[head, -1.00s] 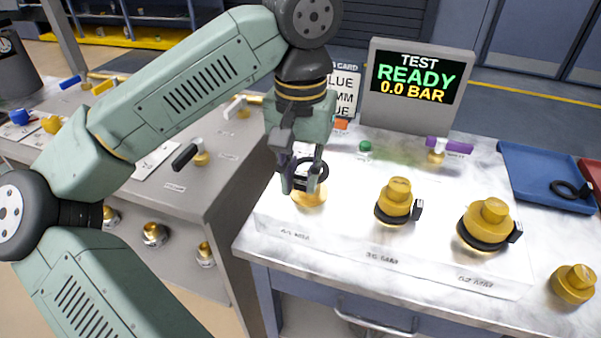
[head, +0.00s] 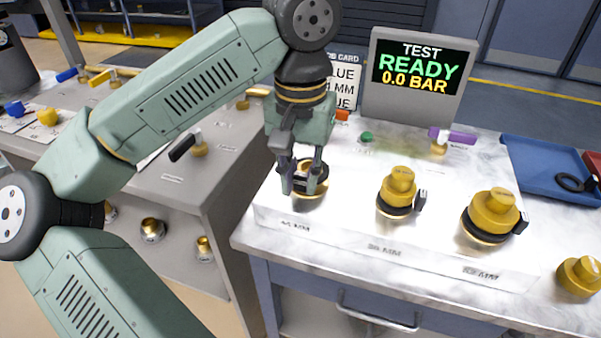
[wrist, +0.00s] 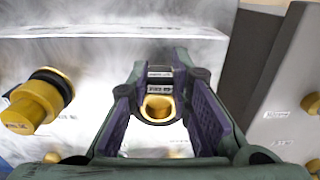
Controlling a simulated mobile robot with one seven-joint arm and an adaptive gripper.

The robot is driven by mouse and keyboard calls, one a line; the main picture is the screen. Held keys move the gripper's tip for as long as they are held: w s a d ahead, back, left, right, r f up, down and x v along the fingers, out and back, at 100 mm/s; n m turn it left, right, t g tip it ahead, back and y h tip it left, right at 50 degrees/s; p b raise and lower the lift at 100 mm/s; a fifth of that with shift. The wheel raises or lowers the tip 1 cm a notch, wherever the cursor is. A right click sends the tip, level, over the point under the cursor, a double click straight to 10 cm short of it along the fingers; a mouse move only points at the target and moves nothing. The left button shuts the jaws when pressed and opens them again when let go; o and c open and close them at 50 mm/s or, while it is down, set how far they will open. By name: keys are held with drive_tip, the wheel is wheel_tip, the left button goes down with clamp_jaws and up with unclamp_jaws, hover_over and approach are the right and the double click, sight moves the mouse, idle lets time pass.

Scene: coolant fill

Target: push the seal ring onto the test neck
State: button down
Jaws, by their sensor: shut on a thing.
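My gripper (head: 304,184) is shut on the black seal ring (head: 323,170) at the leftmost gold neck (head: 308,193) on the white block. The ring looks level and low over this neck, but the fingers hide much of it, and I cannot tell how far down it sits. In the wrist view the gold neck (wrist: 158,107) shows between the fingers of my gripper (wrist: 162,110), with a dark labelled piece just above it in the picture.
The middle neck (head: 398,188) and right neck (head: 493,212) each carry a black ring. A loose gold cap (head: 580,275) stands at the bench's right. A blue tray (head: 535,160) holds a black ring. The test screen (head: 416,75) reads READY, 0.0 BAR.

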drive_tip(key=shift+f+b, duration=0.85)
drive_tip(key=shift+f, duration=0.25)
drive_tip(key=c, duration=1.4)
unclamp_jaws()
wheel_tip(320, 180, up, 12)
drive_tip(key=shift+f, duration=0.2)
drive_tip(key=shift+r, duration=0.25)
